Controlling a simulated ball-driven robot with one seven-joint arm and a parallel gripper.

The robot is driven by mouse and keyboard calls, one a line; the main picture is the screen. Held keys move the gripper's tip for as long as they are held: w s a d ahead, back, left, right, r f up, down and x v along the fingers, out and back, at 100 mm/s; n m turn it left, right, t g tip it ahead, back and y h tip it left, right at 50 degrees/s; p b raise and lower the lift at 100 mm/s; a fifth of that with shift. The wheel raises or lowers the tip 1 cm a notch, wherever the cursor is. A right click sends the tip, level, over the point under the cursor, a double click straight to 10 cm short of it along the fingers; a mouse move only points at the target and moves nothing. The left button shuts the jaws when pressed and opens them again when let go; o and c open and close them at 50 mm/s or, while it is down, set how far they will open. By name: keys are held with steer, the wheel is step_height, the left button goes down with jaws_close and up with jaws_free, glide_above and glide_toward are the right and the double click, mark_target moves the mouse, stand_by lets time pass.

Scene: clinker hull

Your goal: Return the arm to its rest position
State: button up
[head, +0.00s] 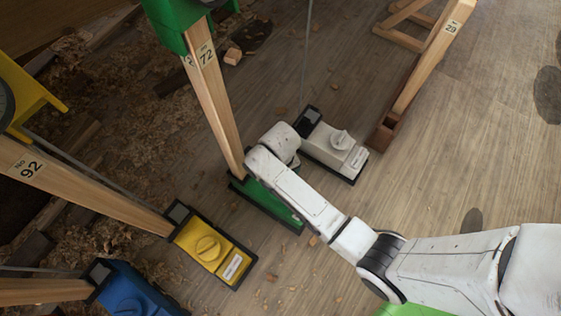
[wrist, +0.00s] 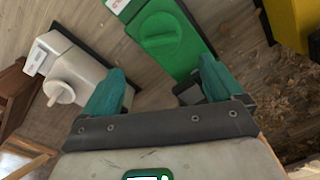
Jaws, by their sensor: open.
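My white arm (head: 300,195) reaches from the lower right of the head view to the middle, its far end over the green box (head: 268,203). My gripper itself is hidden behind the arm in the head view. In the wrist view my gripper (wrist: 160,88) has two teal fingers spread wide, with nothing held between them. Beyond the fingers, the green box with its round knob (wrist: 160,36) stands at the top middle. The white box with a knob (wrist: 70,78) is beside the left finger. I cannot tell whether either finger touches a box.
A white box (head: 333,147), a yellow box (head: 212,248) and a blue box (head: 132,292) sit on the plank floor. Wooden posts marked 72 (head: 215,100), 92 (head: 85,190) and 29 (head: 432,62) rise nearby. Shavings litter the left; the right floor (head: 480,140) is mostly clear.

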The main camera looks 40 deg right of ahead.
stand_by(0.4)
steer(key=s+d+r+n+t, duration=0.1)
steer(key=s+d+r+n, duration=0.3)
steer(key=s+r, duration=1.15)
step_height(320, 180, up, 29)
steer(key=s+d+m+p, duration=0.1)
steer(key=p, duration=3)
steer(key=shift+s+r, duration=0.15)
steer(key=shift+s, duration=0.2)
